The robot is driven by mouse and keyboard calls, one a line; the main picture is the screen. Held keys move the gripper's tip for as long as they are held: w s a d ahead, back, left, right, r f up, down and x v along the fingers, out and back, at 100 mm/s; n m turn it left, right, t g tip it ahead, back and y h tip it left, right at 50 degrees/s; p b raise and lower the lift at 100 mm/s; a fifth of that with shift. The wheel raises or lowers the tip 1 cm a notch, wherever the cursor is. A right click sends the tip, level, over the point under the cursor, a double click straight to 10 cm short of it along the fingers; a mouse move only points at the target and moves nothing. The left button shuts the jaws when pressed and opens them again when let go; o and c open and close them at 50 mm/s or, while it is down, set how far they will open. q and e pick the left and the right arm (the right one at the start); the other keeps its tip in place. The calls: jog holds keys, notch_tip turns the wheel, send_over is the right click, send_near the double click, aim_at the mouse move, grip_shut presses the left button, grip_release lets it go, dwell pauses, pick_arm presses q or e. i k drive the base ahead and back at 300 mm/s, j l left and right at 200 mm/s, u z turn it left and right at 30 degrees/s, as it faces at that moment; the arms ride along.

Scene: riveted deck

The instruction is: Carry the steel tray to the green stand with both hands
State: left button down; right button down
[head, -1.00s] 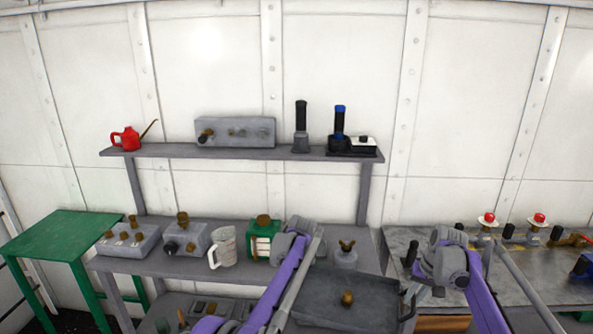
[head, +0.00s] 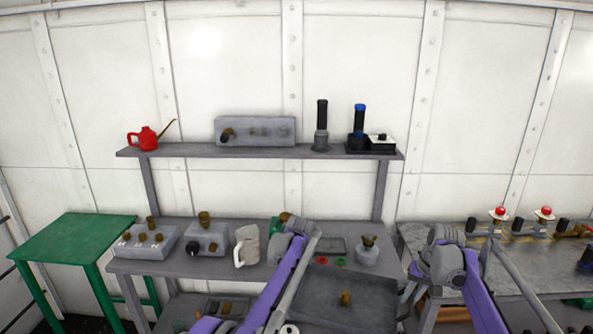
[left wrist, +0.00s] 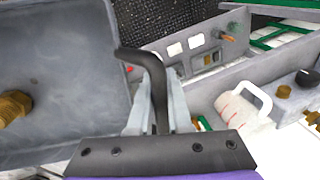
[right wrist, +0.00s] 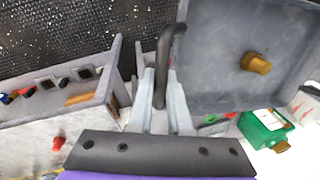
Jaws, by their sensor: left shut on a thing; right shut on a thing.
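The steel tray (head: 375,290) is a grey, shallow tray at the bottom middle of the head view, in front of the grey bench. A brass piece (head: 345,298) is on it. In the left wrist view my left gripper (left wrist: 158,118) is shut on a dark bent handle (left wrist: 155,75) at the tray's side. In the right wrist view my right gripper (right wrist: 160,100) is shut on the other dark handle (right wrist: 164,65). The tray's left edge is hidden behind my left arm in the head view. The green stand (head: 75,240) is at the far left; its visible top is bare.
The grey bench (head: 180,268) bears grey control boxes (head: 146,242), a pale jug (head: 247,246) and a small pot (head: 367,252). A shelf (head: 260,152) above holds a red oil can (head: 145,138). Another bench (head: 520,285) stands right.

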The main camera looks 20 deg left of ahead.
aim_at(72, 238)
jog(key=k+j, duration=0.1)
jog(key=j, duration=0.3)
jog(key=k+j, duration=0.1)
jog(key=j, duration=0.25)
jog(key=k+j, duration=0.1)
jog(key=j, duration=0.3)
jog(key=i+j+u, duration=0.1)
jog(key=j, duration=0.3)
jog(key=j+u, duration=0.1)
jog(key=j, duration=0.3)
jog(key=i+j+u, duration=0.1)
jog(key=j, duration=0.25)
jog(key=i+j+u, duration=0.1)
jog(key=j, duration=0.3)
jog(key=i+j+u, duration=0.1)
jog(key=j, duration=0.25)
jog(key=i+j+u, duration=0.1)
jog(key=i+j, duration=0.25)
jog(key=j, duration=0.25)
jog(key=i+j, duration=0.15)
jog(key=j, duration=0.2)
jog(key=i+j, duration=0.1)
jog(key=j, duration=0.2)
jog(key=u, duration=0.05)
